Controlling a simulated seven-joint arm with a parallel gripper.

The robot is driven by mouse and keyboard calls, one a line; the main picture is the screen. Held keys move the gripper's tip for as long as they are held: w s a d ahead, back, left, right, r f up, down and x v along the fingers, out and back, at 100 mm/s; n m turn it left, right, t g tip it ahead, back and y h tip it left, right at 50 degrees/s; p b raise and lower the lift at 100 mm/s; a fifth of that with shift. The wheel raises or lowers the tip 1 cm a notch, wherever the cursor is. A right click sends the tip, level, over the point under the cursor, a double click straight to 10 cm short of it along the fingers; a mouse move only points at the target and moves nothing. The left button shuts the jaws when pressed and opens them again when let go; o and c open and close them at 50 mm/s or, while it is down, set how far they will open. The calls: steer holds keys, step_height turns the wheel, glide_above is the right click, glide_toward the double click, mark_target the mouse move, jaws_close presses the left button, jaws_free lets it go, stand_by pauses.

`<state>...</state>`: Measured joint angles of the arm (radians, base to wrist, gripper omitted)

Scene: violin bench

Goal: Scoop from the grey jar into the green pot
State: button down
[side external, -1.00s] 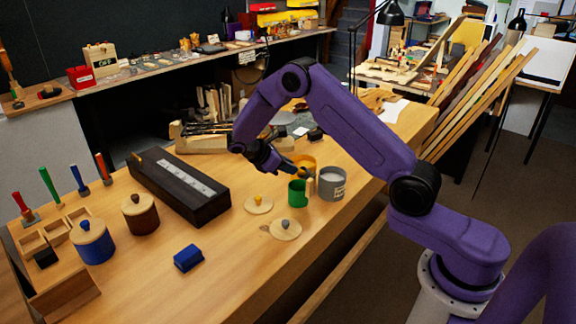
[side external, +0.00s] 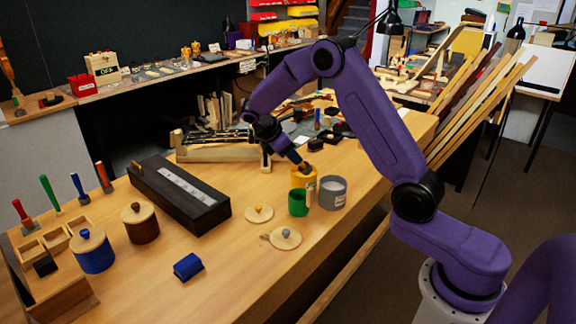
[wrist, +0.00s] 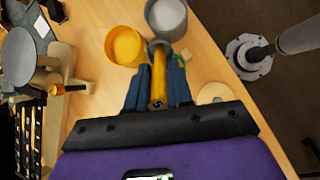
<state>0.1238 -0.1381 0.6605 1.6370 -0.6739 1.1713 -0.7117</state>
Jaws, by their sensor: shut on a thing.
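The grey jar (side external: 332,194) stands open on the bench, with a pale fill showing in the wrist view (wrist: 168,16). The green pot (side external: 298,204) stands just left of it; in the wrist view my fingers mostly hide it. The open yellow jar (side external: 304,180) stands behind the green pot and shows a yellow inside in the wrist view (wrist: 125,46). My gripper (wrist: 158,95) is shut on the yellow handle of a scoop (wrist: 158,72). The scoop's grey end appears by the rims of the yellow and grey jars. I cannot tell whether it holds anything.
A lid with a yellow knob (side external: 259,213) and one with a grey knob (side external: 285,238) lie in front of the pots. A blue block (side external: 188,266), a long dark box (side external: 180,194) and two lidded jars stand left. The front middle bench is clear.

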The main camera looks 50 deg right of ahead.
mark_target(304, 164)
steer(key=shift+d+r+t+y, duration=0.3)
steer(key=shift+d+t+y, duration=0.1)
steer(key=shift+d+y, duration=0.5)
steer(key=d+f+y, duration=0.1)
steer(key=f+t+y, duration=0.1)
steer(key=y, duration=0.1)
steer(key=s+d+f+y, duration=0.1)
steer(key=f+y, duration=0.1)
steer(key=shift+d, duration=0.3)
steer(key=shift+a+r, duration=0.1)
steer(key=shift+r, duration=1.6)
